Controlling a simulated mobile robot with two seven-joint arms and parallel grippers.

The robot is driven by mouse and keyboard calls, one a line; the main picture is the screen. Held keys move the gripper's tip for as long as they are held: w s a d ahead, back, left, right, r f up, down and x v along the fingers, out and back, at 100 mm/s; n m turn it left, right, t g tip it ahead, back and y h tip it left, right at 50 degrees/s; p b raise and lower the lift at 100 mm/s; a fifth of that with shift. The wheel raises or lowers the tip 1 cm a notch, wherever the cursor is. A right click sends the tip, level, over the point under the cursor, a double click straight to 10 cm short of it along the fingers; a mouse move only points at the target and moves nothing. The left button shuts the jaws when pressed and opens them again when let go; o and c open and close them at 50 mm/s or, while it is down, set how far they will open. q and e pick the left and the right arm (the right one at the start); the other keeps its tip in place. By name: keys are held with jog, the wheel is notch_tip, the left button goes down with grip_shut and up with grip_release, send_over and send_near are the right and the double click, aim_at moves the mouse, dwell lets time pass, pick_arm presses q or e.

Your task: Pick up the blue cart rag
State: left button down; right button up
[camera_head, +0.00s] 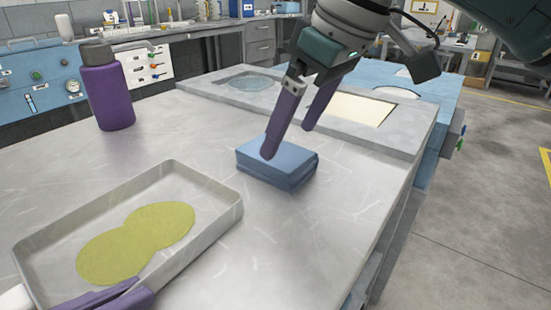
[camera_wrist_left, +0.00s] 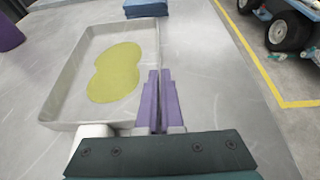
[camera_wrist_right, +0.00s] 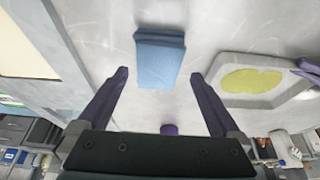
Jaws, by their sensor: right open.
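The blue cart rag (camera_head: 285,168) is a folded, flat stack on the grey tabletop, right of the tray in the head view. It also shows between the fingertip lines in the right wrist view (camera_wrist_right: 160,60) and at the top of the left wrist view (camera_wrist_left: 146,8). My right gripper (camera_head: 289,142) is open, with purple fingers pointing down over the rag; one fingertip overlaps the rag in the head view. Whether it touches is unclear. Nothing is between its fingers. My left gripper (camera_wrist_left: 160,75) has its fingers together, empty, by the tray's near edge.
A shallow grey tray (camera_head: 215,190) with a yellow-green puddle (camera_head: 135,240) lies at the left front. A purple bottle (camera_head: 106,90) stands behind it. Raised panels with a round recess (camera_head: 250,82) and a cream square (camera_head: 358,108) border the table's back. Table around the rag is clear.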

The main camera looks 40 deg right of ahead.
aim_at(286, 155)
jog(key=x, duration=0.4)
jog(key=shift+s+d+f, duration=0.1)
jog(key=shift+s+f, duration=0.1)
jog(key=shift+f, duration=0.15)
jog(key=shift+c, duration=0.4)
jog(key=c, duration=1.1)
jog(key=shift+r, duration=0.15)
notch_tip(286, 155, up, 10)
jog(key=shift+f, duration=0.1)
